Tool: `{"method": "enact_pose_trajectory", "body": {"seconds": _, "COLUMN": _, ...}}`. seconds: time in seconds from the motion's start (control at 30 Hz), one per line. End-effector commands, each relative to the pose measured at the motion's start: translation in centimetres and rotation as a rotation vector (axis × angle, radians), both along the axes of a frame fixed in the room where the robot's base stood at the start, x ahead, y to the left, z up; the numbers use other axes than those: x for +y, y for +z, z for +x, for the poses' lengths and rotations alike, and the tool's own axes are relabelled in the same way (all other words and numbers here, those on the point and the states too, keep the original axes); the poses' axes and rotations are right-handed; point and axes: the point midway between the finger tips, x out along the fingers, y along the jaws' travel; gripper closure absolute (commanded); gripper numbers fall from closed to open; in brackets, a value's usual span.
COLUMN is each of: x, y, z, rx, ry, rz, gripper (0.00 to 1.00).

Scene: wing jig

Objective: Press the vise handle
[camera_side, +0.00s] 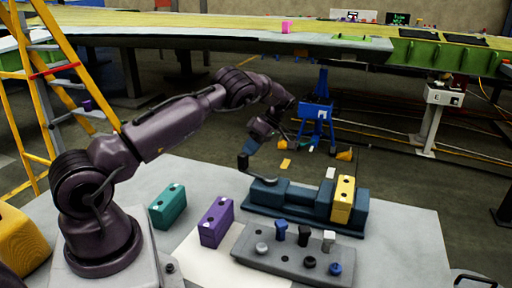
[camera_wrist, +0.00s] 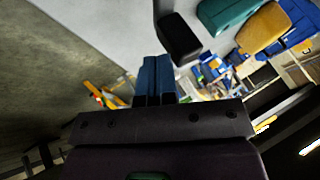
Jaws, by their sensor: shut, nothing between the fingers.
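The dark blue vise (camera_side: 292,196) lies on the grey table with a yellow block (camera_side: 343,198) standing in its jaws at the right. The vise handle (camera_side: 243,163) is a dark upright lever at the vise's left end. It shows in the wrist view as a black bar with a wide end (camera_wrist: 180,42).
A grey tray (camera_side: 250,254) with several small pegs and knobs lies in front of the vise. A purple block (camera_side: 216,222) and a teal block (camera_side: 167,206) stand to the left. A yellow ladder (camera_side: 60,50) and the wing (camera_side: 200,27) are behind.

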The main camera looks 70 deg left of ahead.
Motion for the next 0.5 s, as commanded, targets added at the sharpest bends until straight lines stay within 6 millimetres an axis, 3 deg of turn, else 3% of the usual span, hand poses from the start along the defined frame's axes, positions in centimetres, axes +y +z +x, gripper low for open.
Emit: {"method": "enact_pose_trajectory", "body": {"seconds": 0.5, "x": -0.20, "y": -0.03, "z": -0.91, "rx": 0.003, "ry": 0.090, "rz": -0.001, "gripper": 1.00}}
